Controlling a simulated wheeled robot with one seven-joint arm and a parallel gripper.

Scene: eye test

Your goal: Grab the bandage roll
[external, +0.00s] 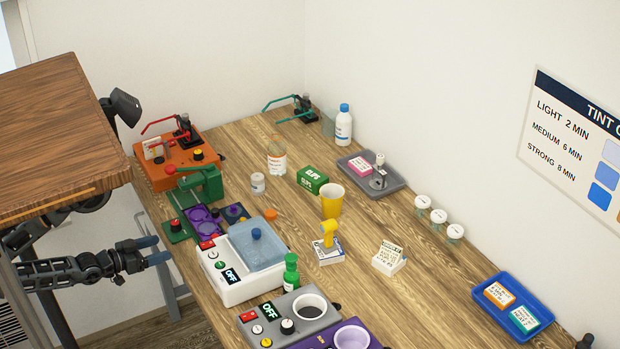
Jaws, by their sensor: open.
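I cannot pick out the bandage roll for sure. A small white cylinder (258,183) stands on the wooden table (370,285), left of the green box; it could be the roll or a small jar, and its marking is too small to read. My gripper (153,250) is at the left, off the table's near-left edge. Its two blue-tipped fingers are apart with nothing between them. The green and purple devices lie between it and the white cylinder.
A green press (200,183), an orange box device (176,158) and a white bath with a blue lid (256,247) line the near side. A yellow cup (332,201), a grey tray (392,183) and a blue tray (496,319) stand further right.

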